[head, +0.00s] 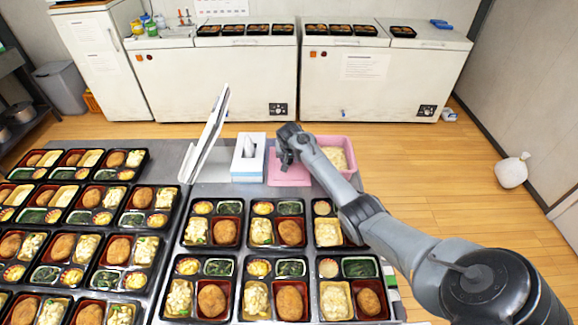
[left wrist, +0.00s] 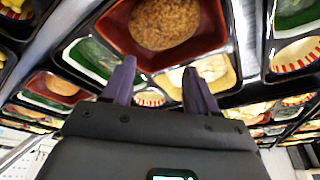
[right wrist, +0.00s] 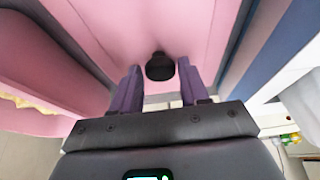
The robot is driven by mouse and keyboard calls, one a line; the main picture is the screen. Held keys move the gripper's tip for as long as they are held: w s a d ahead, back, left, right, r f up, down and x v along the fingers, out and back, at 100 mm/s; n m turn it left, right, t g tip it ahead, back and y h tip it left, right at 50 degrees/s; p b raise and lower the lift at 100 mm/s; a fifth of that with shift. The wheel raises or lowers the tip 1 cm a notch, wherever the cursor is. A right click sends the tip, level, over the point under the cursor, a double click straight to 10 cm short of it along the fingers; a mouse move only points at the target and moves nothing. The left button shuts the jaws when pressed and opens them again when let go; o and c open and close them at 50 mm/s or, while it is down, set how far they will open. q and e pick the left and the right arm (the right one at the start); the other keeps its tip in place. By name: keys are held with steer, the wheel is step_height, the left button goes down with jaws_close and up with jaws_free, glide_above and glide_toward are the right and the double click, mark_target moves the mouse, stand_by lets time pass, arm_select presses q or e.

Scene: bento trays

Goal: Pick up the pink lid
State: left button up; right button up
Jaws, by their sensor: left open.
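The pink lid (head: 288,176) lies flat on the grey table, left of a pink container (head: 338,144) holding pale food. In the right wrist view the pink lid (right wrist: 205,28) fills the upper middle, with a black knob (right wrist: 160,67) on it. My right gripper (head: 286,158) is over the lid. In the right wrist view its fingers (right wrist: 159,66) are apart, with the knob in line with the gap; I cannot tell whether they touch it. My left gripper (left wrist: 157,66) is open and empty above the bento trays; it does not show in the head view.
A blue-and-white tissue box (head: 247,168) stands left of the lid. A thin white panel (head: 205,135) stands tilted further left. Several filled bento trays (head: 213,202) cover the table's front and left. White freezers (head: 219,80) stand behind, across open floor.

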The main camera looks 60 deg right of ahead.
arm_select(q)
steer(key=shift+f, duration=0.1)
arm_select(e)
steer(key=c, duration=0.7)
